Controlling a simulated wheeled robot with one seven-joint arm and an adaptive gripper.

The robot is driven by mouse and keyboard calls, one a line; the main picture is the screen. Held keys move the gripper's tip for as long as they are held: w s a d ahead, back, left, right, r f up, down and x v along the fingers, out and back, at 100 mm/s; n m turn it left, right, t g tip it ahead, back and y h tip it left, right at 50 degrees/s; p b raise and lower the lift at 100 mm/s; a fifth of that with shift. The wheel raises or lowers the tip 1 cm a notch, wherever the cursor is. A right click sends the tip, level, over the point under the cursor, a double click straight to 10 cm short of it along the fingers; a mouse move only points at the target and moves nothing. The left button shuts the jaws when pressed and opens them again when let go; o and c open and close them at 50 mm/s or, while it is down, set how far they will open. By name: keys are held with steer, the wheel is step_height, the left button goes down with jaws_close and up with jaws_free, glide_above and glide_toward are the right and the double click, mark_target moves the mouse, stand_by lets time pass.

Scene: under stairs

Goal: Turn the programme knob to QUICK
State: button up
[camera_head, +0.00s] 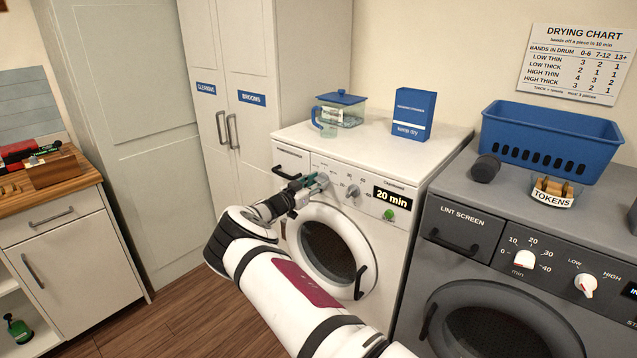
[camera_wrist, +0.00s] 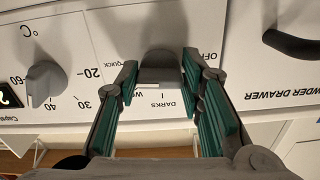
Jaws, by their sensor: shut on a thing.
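The washing machine's programme knob (camera_wrist: 160,66) is grey and sits between the fingers of my gripper (camera_wrist: 160,82) in the wrist view, where the panel looks upside down. The green-padded fingers are shut on the knob, one on each side. The labels QUICK, OFF and DARKS show around it; another label is partly covered by a finger. The way the knob points is hard to tell. In the head view my gripper (camera_head: 308,186) is at the white washing machine's panel (camera_head: 341,183), with the programme knob (camera_head: 323,180) at its tips.
A second grey temperature knob (camera_wrist: 45,82) is beside it. The powder drawer handle (camera_wrist: 292,44) is on the other side. The display (camera_head: 391,197) reads 20 min, above a green button (camera_head: 389,215). The round door (camera_head: 328,245) is below. A grey dryer (camera_head: 520,250) stands at right.

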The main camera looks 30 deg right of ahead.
steer(key=shift+f+m, duration=0.2)
steer(key=shift+m, duration=0.4)
steer(key=o, duration=1.2)
steer(key=shift+r, duration=0.1)
steer(key=shift+c, duration=0.2)
steer(key=v, duration=1.2)
steer(key=shift+r, duration=0.1)
